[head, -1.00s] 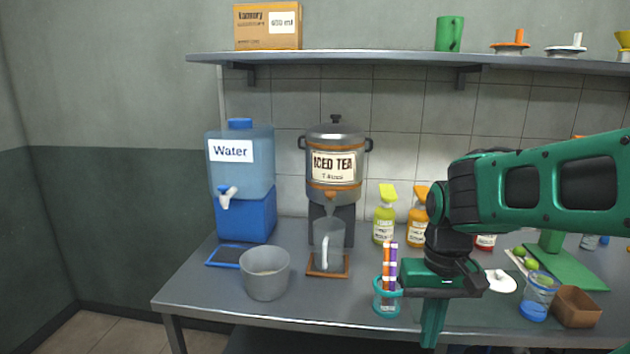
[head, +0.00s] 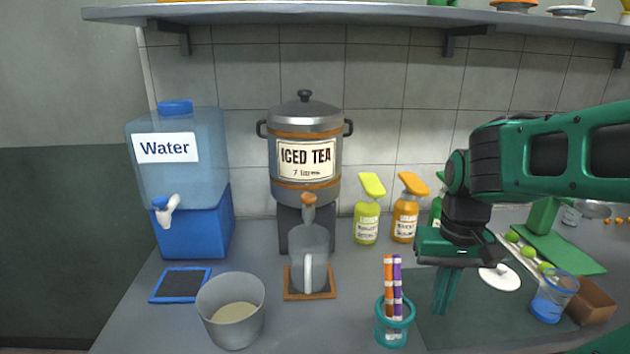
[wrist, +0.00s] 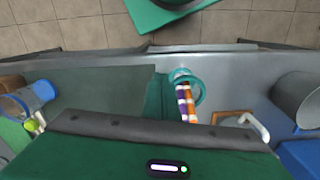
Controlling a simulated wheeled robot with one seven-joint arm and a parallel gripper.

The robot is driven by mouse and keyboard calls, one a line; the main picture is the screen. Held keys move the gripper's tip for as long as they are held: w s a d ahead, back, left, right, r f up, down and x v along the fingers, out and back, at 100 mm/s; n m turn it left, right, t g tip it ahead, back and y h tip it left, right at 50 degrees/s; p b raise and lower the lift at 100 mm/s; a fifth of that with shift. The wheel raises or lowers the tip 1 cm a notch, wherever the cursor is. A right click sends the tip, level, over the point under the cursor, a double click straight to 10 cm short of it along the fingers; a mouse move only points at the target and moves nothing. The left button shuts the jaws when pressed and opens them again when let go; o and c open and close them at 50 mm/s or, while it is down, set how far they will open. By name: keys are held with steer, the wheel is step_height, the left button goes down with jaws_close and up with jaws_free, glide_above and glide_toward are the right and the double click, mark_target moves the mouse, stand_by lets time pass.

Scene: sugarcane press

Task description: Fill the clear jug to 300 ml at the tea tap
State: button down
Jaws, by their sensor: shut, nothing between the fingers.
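The clear jug (head: 310,245) stands upright on a small brown-edged tray (head: 310,295) under the tap (head: 308,201) of the iced tea dispenser (head: 304,150). Its handle faces me. I cannot make out any tea in the jug or a stream from the tap. My gripper (head: 441,310) is shut and empty, pointing down over the counter to the right of the jug and of the teal pen cup. In the wrist view the jug's white handle (wrist: 256,126) shows at the right, on the brown tray's edge.
A teal cup (head: 394,328) with markers stands close to my gripper. A grey bucket (head: 232,310) with pale contents is at front left, the water dispenser (head: 178,160) behind it. A blue-rimmed cup (head: 553,297) is at right.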

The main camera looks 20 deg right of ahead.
steer(key=w+a+r, duration=0.4)
steer(key=w+r, duration=0.5)
steer(key=w+a+r+n, duration=0.1)
steer(key=w+a+r, duration=0.3)
steer(key=w+r, duration=0.5)
steer(key=w+a+r+n+t, duration=0.1)
steer(key=w+a+r, duration=0.3)
steer(key=w+r, duration=0.4)
steer(key=w, duration=0.3)
steer(key=shift+a+r, duration=0.15)
steer(key=shift+r, duration=0.25)
steer(key=shift+f, duration=0.1)
